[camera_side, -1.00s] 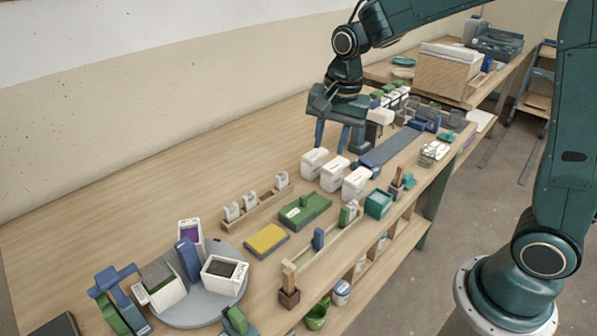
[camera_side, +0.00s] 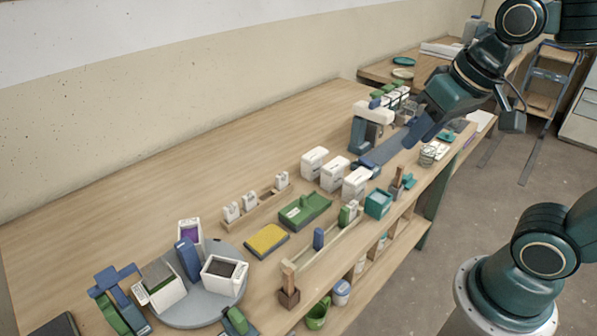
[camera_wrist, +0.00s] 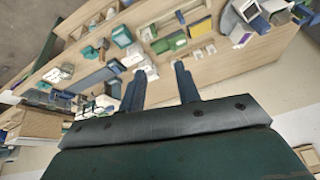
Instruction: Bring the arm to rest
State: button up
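My gripper (camera_side: 418,131) hangs in the air above the far right part of the workbench, below my raised wrist. In the wrist view my gripper (camera_wrist: 159,70) shows two blue fingers spread apart with nothing between them, so it is open and empty. Square white buckets, one with dark contents (camera_side: 224,269) and one with purple contents (camera_side: 190,233), stand on a grey round turntable (camera_side: 199,312) at the near left. Another bucket (camera_side: 160,284) there looks tilted, with a grey-green top.
Three white boxes (camera_side: 334,173) stand mid-bench, by a green tray (camera_side: 304,210) and a yellow pad (camera_side: 266,240). A white-topped blue stand (camera_side: 372,112) is left of my gripper. The wooden benchtop (camera_side: 190,165) is bare along the wall.

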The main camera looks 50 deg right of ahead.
jog(key=shift+s+f+n+t, duration=0.2)
jog(key=shift+s+n, duration=0.45)
jog(key=shift+s, duration=0.45)
jog(key=shift+s+f+n+t, duration=0.1)
jog(key=shift+s+n+t, duration=0.1)
jog(key=shift+s+n, duration=0.65)
jog(key=shift+s, duration=0.2)
